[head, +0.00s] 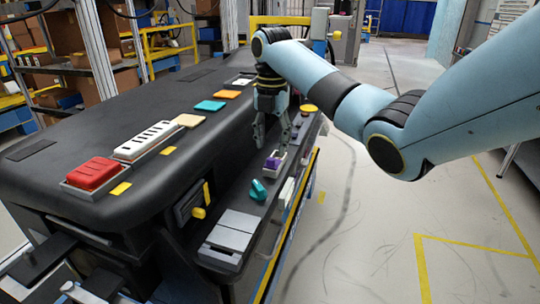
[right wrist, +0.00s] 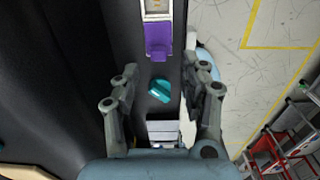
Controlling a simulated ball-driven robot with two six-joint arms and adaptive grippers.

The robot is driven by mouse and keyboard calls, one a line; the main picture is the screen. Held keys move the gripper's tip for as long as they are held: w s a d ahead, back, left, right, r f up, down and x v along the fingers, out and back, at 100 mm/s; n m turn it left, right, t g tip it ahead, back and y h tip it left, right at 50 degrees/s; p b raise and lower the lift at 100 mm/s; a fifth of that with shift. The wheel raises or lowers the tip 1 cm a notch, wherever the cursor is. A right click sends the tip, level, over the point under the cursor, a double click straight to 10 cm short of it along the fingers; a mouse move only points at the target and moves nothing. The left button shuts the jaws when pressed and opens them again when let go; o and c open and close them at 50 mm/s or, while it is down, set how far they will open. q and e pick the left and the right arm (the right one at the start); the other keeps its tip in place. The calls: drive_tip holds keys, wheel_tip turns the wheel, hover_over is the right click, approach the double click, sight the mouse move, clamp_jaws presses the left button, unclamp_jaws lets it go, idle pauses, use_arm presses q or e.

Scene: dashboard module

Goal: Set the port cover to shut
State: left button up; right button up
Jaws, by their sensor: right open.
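The port cover is a purple flap (head: 273,162) on the lower front ledge of the dashboard module. In the right wrist view the purple cover (right wrist: 158,42) hangs out from a pale port housing (right wrist: 157,8), whose yellowish inside shows, so the cover stands open. My right gripper (head: 273,142) points down over the ledge, just behind the cover in the head view. Its fingers (right wrist: 158,78) are spread and empty, with the cover ahead of them in the wrist view. I cannot tell the exact height between fingertips and ledge. My left gripper is not in view.
A teal knob (head: 258,190) sits on the ledge near the cover, with a grey panel (head: 232,235) in front. A yellow-tipped lever (head: 199,212) juts from the module face. A red block (head: 93,173) and a white slotted block (head: 147,141) lie on top. Floor at right is clear.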

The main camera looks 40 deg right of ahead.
sight(271, 158)
wheel_tip(271, 158, down, 3)
drive_tip(key=shift+w, duration=0.1)
drive_tip(key=shift+f, duration=0.8)
drive_tip(key=c, duration=0.8)
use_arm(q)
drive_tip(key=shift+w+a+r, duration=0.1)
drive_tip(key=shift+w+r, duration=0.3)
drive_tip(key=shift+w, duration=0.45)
use_arm(e)
clamp_jaws()
